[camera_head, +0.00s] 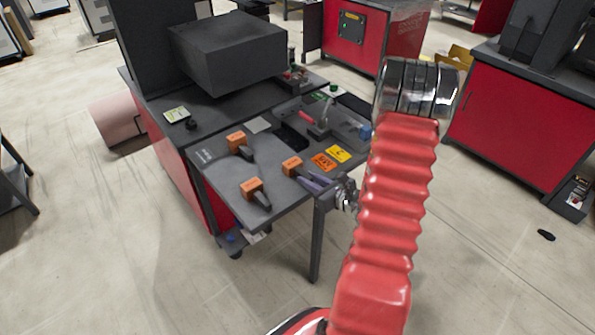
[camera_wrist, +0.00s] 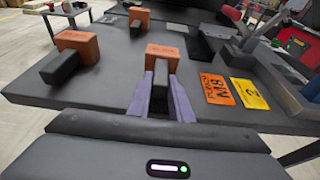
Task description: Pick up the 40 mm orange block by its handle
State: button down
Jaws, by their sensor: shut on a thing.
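Three orange blocks with dark handles are at the grey table. My gripper (camera_wrist: 160,92) has its purple fingers on either side of the dark handle of one orange block (camera_wrist: 165,57), shut on it. In the head view this block (camera_head: 292,163) is at the table's front right, with my gripper (camera_head: 311,180) beside it. A second orange block (camera_head: 251,185) lies nearer the front left edge and shows in the wrist view (camera_wrist: 79,43). A third block (camera_head: 236,139) lies further back. The block markings are too small to read, and I cannot tell whether the held block touches the table.
An orange M8 card (camera_wrist: 217,89) and a yellow card (camera_wrist: 249,94) lie right of the held block. Behind them are a dark recess and a metal fixture (camera_head: 319,122). A large dark machine housing (camera_head: 228,55) stands at the back. Open floor lies in front.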

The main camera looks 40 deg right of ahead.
jog(key=shift+r, duration=1.4)
